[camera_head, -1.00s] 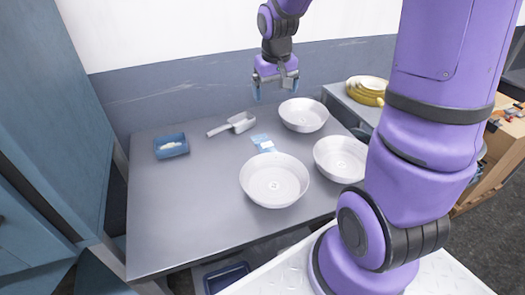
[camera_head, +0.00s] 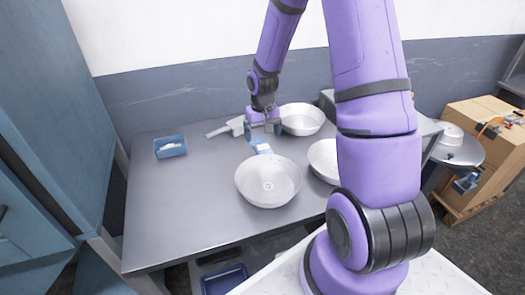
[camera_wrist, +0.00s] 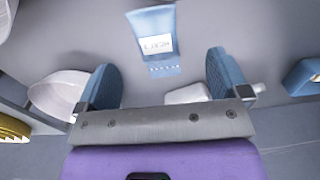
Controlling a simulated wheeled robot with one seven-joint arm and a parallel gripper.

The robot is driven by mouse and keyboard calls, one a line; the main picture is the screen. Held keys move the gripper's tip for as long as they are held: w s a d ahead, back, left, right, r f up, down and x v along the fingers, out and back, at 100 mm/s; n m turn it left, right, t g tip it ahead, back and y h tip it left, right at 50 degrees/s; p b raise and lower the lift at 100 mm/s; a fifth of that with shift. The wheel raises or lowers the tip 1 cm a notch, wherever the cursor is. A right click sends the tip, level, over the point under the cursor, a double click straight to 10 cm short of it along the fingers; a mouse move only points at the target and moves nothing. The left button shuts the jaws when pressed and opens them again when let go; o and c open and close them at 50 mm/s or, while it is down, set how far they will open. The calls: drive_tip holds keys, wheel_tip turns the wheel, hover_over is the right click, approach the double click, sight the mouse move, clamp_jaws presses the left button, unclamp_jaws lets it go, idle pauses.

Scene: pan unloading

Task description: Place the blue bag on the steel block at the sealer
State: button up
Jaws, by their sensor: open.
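The blue bag (camera_head: 262,148), a small flat packet with a white label, lies on the grey table among the pans. It also shows in the wrist view (camera_wrist: 157,42), ahead of my fingers and lined up with the gap between them. My gripper (camera_head: 264,129) is open and empty, above the table just behind the bag in the head view. Its two blue fingers (camera_wrist: 161,78) stand wide apart in the wrist view. I cannot make out the steel block or the sealer.
A back pan (camera_head: 302,119), a front pan (camera_head: 268,181) and a right pan (camera_head: 324,159), partly behind my arm, surround the bag. A scoop (camera_head: 226,129) lies beside my gripper. Cardboard boxes (camera_head: 490,142) stand right. The table's left front is clear.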

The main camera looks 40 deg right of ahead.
sight(265, 149)
drive_tip(key=shift+s+d+f, duration=0.1)
drive_tip(key=shift+d+f, duration=0.05)
drive_tip(key=shift+f, duration=1.8)
drive_tip(key=shift+s+d+f, duration=0.1)
drive_tip(key=shift+d+f, duration=0.05)
drive_tip(key=shift+f, duration=1.75)
drive_tip(key=c, duration=1.1)
drive_tip(key=shift+w+r, duration=0.1)
drive_tip(key=shift+r, duration=0.05)
drive_tip(key=shift+c, duration=0.2)
